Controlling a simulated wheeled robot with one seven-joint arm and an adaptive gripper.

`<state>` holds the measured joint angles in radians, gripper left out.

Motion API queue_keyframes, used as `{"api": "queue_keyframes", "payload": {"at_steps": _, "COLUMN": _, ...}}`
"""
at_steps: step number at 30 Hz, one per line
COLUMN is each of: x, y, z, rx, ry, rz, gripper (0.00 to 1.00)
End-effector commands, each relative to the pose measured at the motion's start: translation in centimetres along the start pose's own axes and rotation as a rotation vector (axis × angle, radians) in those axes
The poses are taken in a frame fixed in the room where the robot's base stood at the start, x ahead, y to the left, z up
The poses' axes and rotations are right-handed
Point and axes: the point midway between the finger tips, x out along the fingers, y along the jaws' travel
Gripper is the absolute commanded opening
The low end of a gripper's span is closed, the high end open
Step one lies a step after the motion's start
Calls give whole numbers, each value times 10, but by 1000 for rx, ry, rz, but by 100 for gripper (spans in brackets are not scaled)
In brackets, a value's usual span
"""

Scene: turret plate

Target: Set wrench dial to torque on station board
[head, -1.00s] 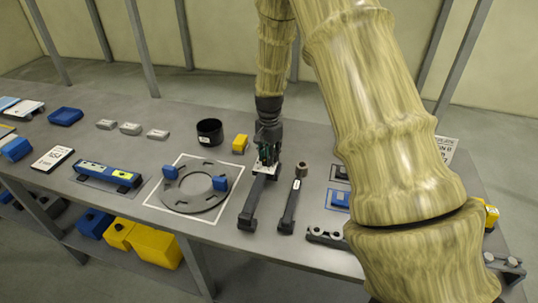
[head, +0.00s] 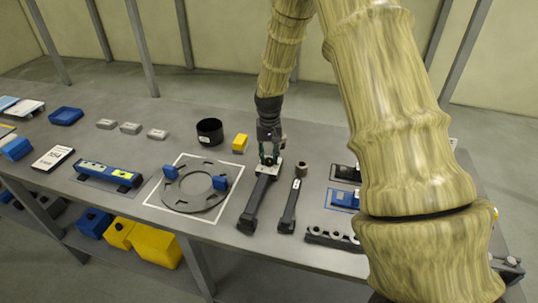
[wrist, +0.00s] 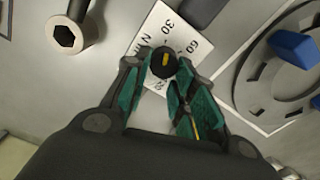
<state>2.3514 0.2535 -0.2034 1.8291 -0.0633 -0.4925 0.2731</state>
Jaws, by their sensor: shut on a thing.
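The dark wrench (head: 255,205) lies on the bench, its white dial plate (head: 264,171) at the far end. In the wrist view the dial plate (wrist: 181,32) shows printed numbers, 30 and 60 among them. At its middle is a round black dial knob (wrist: 158,72) with a yellow mark. My gripper (wrist: 164,62) has its green-padded fingers on either side of the knob and is shut on it. It also shows in the head view (head: 269,161), over the wrench. The station board (head: 453,143) is almost wholly hidden behind my arm; its torque figure cannot be read.
A grey ring plate (head: 195,204) with blue blocks lies left of the wrench. A smaller dark tool (head: 289,207) with a socket end lies close on the right. A black cup (head: 209,132) and a yellow block (head: 240,143) stand behind. My arm covers the bench's right side.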

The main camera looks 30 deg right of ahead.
Motion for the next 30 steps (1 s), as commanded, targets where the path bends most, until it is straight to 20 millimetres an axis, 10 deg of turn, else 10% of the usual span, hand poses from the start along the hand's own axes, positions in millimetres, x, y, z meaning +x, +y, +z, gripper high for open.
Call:
{"api": "queue_keyframes", "payload": {"at_steps": 22, "x": 0, "y": 0, "z": 0, "rx": -85, "ry": 1, "rz": 1, "gripper": 2}}
{"api": "queue_keyframes", "payload": {"at_steps": 23, "x": 0, "y": 0, "z": 0, "rx": -84, "ry": 1, "rz": 1, "gripper": 30}}
{"api": "queue_keyframes", "payload": {"at_steps": 24, "x": 0, "y": 0, "z": 0, "rx": -84, "ry": 1, "rz": 0, "gripper": 37}}
{"api": "queue_keyframes", "payload": {"at_steps": 30, "x": 0, "y": 0, "z": 0, "rx": -84, "ry": 1, "rz": 0, "gripper": 48}}
